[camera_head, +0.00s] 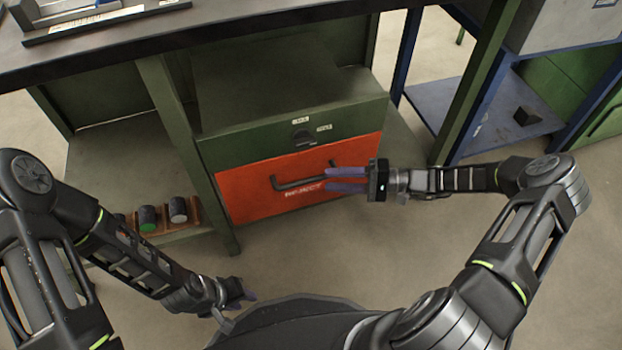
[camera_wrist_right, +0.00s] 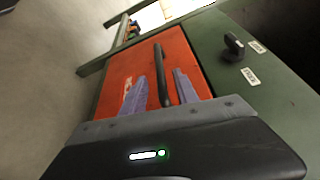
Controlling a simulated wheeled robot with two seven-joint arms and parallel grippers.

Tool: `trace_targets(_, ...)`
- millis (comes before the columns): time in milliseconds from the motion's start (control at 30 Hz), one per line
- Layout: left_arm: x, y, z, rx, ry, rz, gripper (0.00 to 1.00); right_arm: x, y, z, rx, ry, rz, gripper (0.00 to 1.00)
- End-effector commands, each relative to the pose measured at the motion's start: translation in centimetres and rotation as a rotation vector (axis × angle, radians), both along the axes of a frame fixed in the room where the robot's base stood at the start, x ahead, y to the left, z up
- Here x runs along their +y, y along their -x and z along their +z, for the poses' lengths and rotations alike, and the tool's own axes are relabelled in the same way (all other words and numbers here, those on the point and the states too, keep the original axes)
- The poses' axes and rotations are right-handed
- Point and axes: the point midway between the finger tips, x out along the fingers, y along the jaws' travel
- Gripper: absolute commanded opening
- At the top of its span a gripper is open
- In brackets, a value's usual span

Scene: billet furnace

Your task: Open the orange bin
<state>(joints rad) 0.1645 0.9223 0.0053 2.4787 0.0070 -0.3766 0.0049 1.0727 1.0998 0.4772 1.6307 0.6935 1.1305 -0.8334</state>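The orange bin front (camera_head: 245,192) is a panel marked "REJECT", set in a green cabinet (camera_head: 230,152) below the workbench, and it looks closed. A dark bar handle (camera_head: 295,184) runs across it. My right gripper (camera_head: 328,180) is open at the right end of the handle. In the right wrist view the purple fingers (camera_wrist_right: 160,85) lie on either side of the handle (camera_wrist_right: 161,75), apart from each other; I cannot tell whether they touch it. My left gripper (camera_head: 247,292) is low near my base, far from the bin, and its fingers are partly hidden.
A dark knob (camera_head: 301,137) with labels sits on the green panel above the bin. Cylindrical billets (camera_head: 178,209) stand in a wooden rack on the lower shelf at left. A blue shelf (camera_head: 490,115) stands at right. The floor before the bin is clear.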

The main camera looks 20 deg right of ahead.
Motion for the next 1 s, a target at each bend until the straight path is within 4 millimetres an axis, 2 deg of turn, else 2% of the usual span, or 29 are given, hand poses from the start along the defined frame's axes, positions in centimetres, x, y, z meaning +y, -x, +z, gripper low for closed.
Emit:
trace_targets(200,0.0,-0.1,-1.0,-0.004,-0.001,0.001,0.35,3.3,-1.0,-0.4,0.0,-0.001,0.003,0.36)
trace_targets(400,0.0,-0.2,-1.6,-0.006,-0.001,0.003,0.35,5.6,-1.8,-0.6,-0.001,0.0,0.001,0.36)
trace_targets(767,0.0,-0.3,-1.6,-0.007,-0.001,0.004,0.35,6.1,-2.0,-0.5,0.0,0.0,0.001,0.35)
trace_targets(1000,0.0,-0.3,-1.6,-0.007,-0.001,0.004,0.35,6.1,-2.0,-0.5,0.0,0.001,0.001,0.16)
